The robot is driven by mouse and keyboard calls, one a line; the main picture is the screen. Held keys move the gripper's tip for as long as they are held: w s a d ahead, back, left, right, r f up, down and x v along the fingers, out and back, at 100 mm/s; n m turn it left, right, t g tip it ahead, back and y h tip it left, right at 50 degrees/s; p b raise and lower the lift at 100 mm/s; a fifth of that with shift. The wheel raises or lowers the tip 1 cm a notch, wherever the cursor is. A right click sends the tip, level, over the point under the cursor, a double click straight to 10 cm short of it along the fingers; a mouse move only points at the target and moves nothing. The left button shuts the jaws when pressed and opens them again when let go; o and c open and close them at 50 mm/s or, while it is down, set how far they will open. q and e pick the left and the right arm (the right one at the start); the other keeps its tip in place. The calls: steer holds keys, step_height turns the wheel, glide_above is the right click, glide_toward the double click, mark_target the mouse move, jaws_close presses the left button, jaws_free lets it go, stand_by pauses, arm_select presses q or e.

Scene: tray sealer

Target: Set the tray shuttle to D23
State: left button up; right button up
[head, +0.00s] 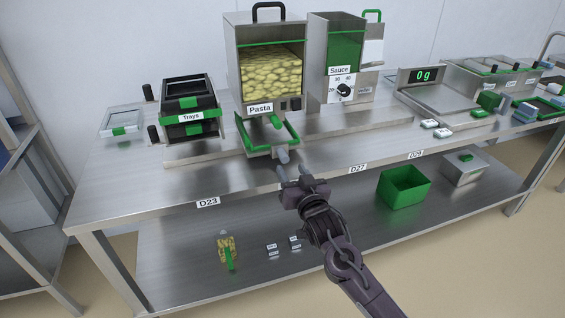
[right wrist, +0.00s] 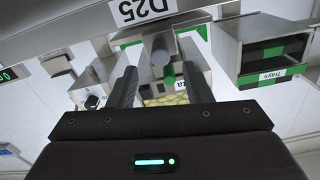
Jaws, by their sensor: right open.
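The tray shuttle (head: 258,148) is a green-rimmed metal carriage in front of the Pasta dispenser (head: 266,75). A grey handle (head: 283,156) sticks out at its front. The D23 label (head: 208,202) is on the table's front edge, to the left of the shuttle. My right gripper (head: 292,172) is open just in front of the handle. In the right wrist view, which is upside down, a grey post with a green part (right wrist: 165,62) appears between the open fingers; contact cannot be told. The D25 label (right wrist: 140,10) shows there but is hidden in the head view. My left gripper is not in view.
The Trays holder (head: 188,110) stands left of the dispenser, the Sauce dispenser (head: 340,60) right of it. Labels D27 (head: 357,169) and D29 (head: 415,155) lie further right. A green bin (head: 404,187) is on the lower shelf. The table front near D23 is clear.

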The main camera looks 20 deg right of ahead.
mark_target(285, 161)
steer(key=w, duration=0.5)
steer(key=shift+w+a+f, duration=0.1)
steer(key=shift+w+a, duration=0.05)
steer(key=shift+w, duration=0.15)
jaws_close()
